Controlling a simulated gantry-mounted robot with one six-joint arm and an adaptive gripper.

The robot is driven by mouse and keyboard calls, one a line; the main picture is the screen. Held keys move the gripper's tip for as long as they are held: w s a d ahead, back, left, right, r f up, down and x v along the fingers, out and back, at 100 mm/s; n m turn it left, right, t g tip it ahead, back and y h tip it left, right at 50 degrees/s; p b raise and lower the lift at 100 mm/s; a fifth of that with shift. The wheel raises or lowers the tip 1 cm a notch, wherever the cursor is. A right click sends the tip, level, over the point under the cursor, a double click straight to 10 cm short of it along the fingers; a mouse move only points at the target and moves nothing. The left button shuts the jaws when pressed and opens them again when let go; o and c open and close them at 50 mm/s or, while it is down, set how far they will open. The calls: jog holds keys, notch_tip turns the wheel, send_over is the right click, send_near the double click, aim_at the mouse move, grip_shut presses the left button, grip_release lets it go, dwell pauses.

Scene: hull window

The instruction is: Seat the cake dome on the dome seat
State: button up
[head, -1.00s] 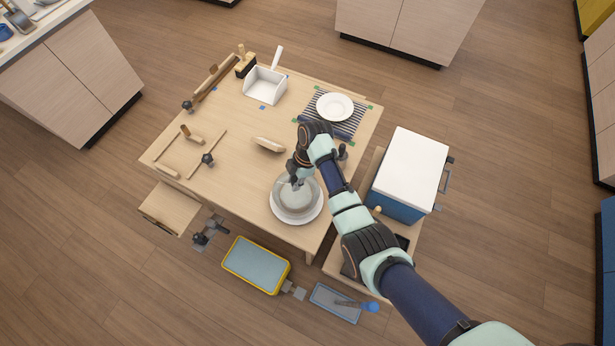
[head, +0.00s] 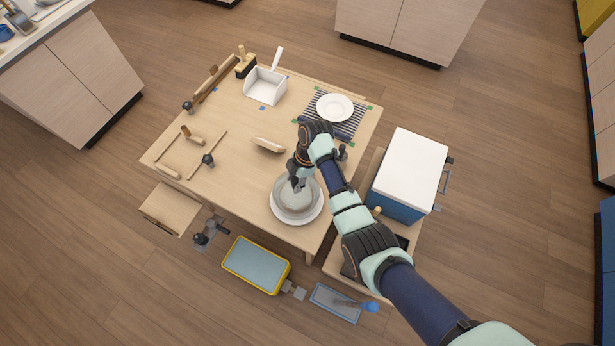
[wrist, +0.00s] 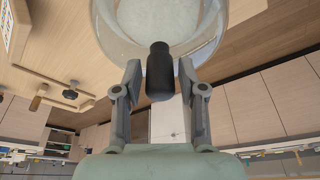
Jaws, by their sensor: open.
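The clear cake dome (head: 296,200) stands upright over a round white plate-like base (head: 299,221) near the front right edge of the wooden table, and looks roughly centred on it. From these views I cannot tell whether its rim touches all round. In the wrist view the dome's clear rim (wrist: 215,30) fills the top, and its black knob (wrist: 160,82) points toward my palm. My gripper (head: 296,184) is above the dome. In the wrist view the gripper (wrist: 160,68) is open, with one finger on each side of the knob and narrow gaps visible.
A striped mat with a white plate (head: 335,107) lies behind my arm. A white dustpan-like bin (head: 265,86), a wooden block (head: 268,145) and wooden rails (head: 167,157) are on the table. A white-lidded blue cooler (head: 410,165) stands right.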

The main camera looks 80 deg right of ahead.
jog(key=shift+p+v, duration=1.2)
jog(key=shift+v, duration=0.25)
jog(key=o, duration=0.6)
jog(key=shift+c, duration=0.2)
jog(key=c, duration=0.6)
jog(key=shift+o, duration=0.2)
jog(key=p+v, duration=0.7)
jog(key=v, duration=0.2)
jog(key=shift+p, duration=0.4)
